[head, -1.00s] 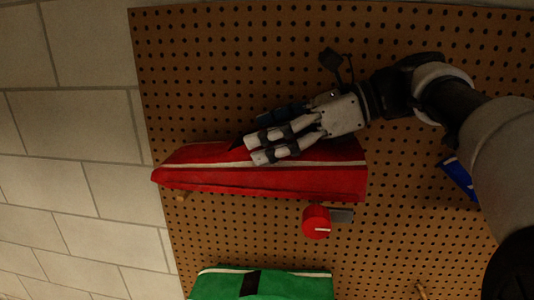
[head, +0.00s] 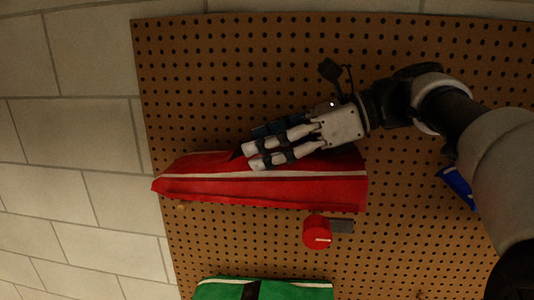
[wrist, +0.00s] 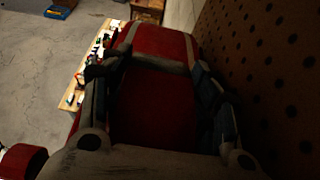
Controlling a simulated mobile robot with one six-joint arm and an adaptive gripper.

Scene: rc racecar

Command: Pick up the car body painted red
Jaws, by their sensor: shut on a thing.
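The red car body (head: 265,190) with a white stripe is in front of the brown pegboard in the head view, its narrow end to the left. My gripper (head: 258,156) reaches in from the right and is shut on its upper edge. In the wrist view the red car body (wrist: 155,95) lies between my two fingers (wrist: 158,85), one along each side. Whether the body still touches its pegs is hard to tell.
A red round knob-like part (head: 316,231) is on the pegboard (head: 400,255) below the body. A green car body (head: 300,290) hangs lower down. A blue piece (head: 457,187) shows behind my arm. The wrist view shows a cluttered bench (wrist: 72,95) and floor.

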